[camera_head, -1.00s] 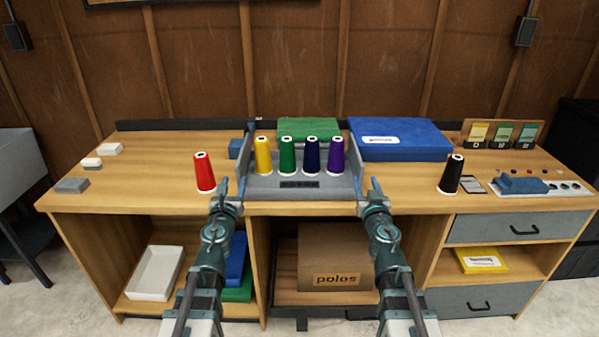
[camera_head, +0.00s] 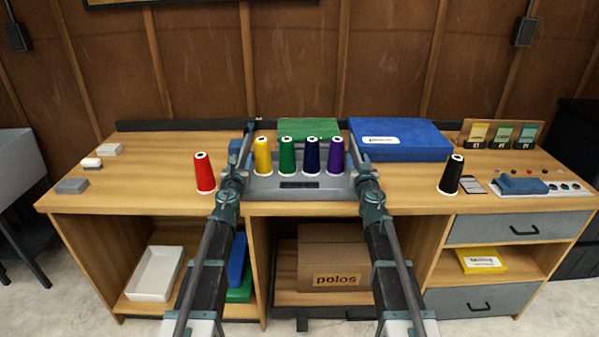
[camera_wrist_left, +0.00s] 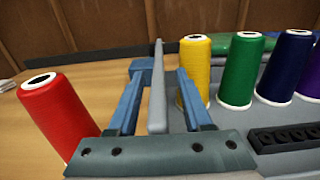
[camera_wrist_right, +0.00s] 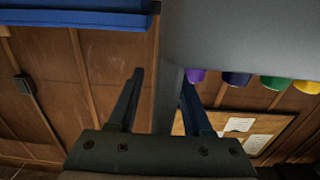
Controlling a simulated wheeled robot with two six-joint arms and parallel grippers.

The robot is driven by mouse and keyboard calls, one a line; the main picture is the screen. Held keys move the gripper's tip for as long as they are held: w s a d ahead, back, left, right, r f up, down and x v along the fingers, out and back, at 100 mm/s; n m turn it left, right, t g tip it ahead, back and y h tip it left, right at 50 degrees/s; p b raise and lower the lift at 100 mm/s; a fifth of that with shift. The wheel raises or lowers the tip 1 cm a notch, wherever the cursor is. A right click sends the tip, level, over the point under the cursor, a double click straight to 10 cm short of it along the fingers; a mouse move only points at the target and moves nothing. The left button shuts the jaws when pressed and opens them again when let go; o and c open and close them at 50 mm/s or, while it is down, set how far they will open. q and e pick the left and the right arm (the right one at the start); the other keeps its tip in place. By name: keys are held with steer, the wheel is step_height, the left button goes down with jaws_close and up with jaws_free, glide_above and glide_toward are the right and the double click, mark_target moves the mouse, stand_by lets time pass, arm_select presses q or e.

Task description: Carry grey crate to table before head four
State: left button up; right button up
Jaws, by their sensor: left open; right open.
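The grey crate (camera_head: 263,187) stands on the wooden workbench and holds yellow (camera_head: 263,157), green (camera_head: 287,156), dark blue (camera_head: 312,156) and purple (camera_head: 336,155) thread cones. My left gripper (camera_head: 241,151) is open at the crate's left end. In the left wrist view its fingers (camera_wrist_left: 160,78) stand on either side of the crate's thin end wall (camera_wrist_left: 157,95). My right gripper (camera_head: 360,154) is open at the right end. In the right wrist view its fingers (camera_wrist_right: 162,85) straddle the crate's other end wall. I cannot identify head four.
A red cone (camera_head: 204,173) stands just left of the crate, close to my left gripper. A black cone (camera_head: 451,174) stands further right. A blue box (camera_head: 400,140) and green box (camera_head: 308,129) lie behind. A polos carton (camera_head: 337,262) sits below.

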arm_select(q)
jaws_close()
arm_select(e)
jaws_close()
stand_by(1.2)
